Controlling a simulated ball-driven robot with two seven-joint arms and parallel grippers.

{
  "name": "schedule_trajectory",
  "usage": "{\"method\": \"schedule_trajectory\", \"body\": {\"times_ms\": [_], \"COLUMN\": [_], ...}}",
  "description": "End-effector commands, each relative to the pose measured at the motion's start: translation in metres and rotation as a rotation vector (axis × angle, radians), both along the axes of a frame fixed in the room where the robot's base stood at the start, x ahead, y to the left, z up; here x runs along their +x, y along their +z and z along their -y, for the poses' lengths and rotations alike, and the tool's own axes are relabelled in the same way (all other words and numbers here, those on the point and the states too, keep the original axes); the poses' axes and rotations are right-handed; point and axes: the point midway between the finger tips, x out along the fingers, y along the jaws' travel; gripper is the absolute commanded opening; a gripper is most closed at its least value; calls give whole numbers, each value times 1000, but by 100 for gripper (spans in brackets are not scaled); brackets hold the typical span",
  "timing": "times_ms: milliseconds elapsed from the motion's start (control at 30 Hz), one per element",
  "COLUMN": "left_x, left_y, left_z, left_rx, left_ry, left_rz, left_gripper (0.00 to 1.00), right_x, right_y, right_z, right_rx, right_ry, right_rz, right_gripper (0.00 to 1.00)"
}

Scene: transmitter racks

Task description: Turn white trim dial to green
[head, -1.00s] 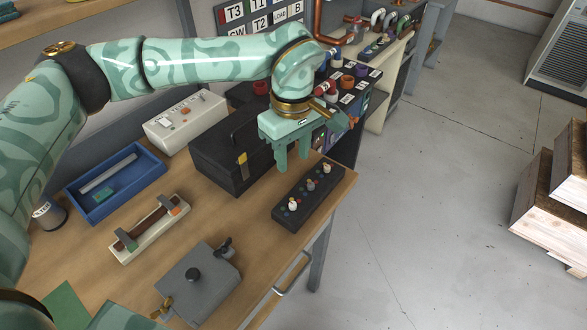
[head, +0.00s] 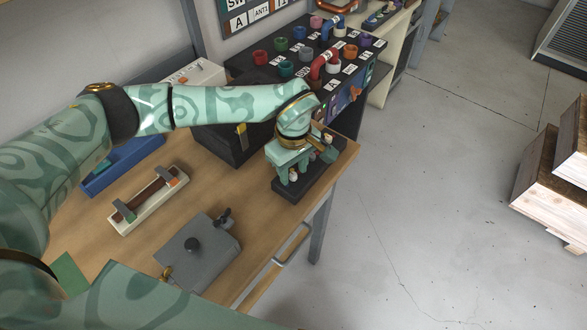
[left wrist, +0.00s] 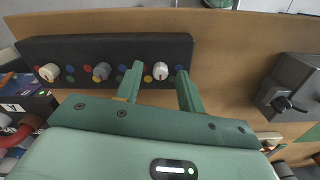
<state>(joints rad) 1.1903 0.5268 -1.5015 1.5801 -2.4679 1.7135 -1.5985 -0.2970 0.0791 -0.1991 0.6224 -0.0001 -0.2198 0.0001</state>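A black dial panel (head: 318,183) lies near the right edge of the bench. In the left wrist view the panel (left wrist: 120,48) carries three knobs in a row, with small coloured dots around them. The white dial (left wrist: 160,70) is the one at the right end there. A grey dial (left wrist: 101,71) is in the middle and a cream dial (left wrist: 48,72) at the left end. My left gripper (left wrist: 158,78) is open, its two fingers on either side of the white dial with gaps visible. In the head view the left gripper (head: 290,172) hangs over the panel's near end. The right gripper is out of view.
A grey box with a black knob (head: 215,262) and a cream slider unit (head: 150,198) lie nearer. A connector rack (head: 262,72) is at the back.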

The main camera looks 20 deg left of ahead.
Motion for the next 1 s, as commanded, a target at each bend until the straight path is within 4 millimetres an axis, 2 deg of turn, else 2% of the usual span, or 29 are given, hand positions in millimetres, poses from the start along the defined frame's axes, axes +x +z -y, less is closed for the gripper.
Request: {"method": "schedule_trajectory", "body": {"times_ms": [300,433,467,767,1000], "left_x": [0,0,0,0,1], "left_y": [-3,-3,-3,-2,-1], "left_z": [0,0,0,0,0], "left_rx": [-1,-1,-1,-1,1], "left_ry": [-1,-1,-1,19,130], "left_rz": [1,1,1,2,2], "left_gripper": [39,3,0,0,0], "right_x": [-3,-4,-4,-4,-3], "right_y": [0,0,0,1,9], "right_z": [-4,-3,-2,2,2], "right_rx": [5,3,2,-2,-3], "right_ry": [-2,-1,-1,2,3], "right_rz": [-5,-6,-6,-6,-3], "right_gripper": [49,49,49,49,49]}}
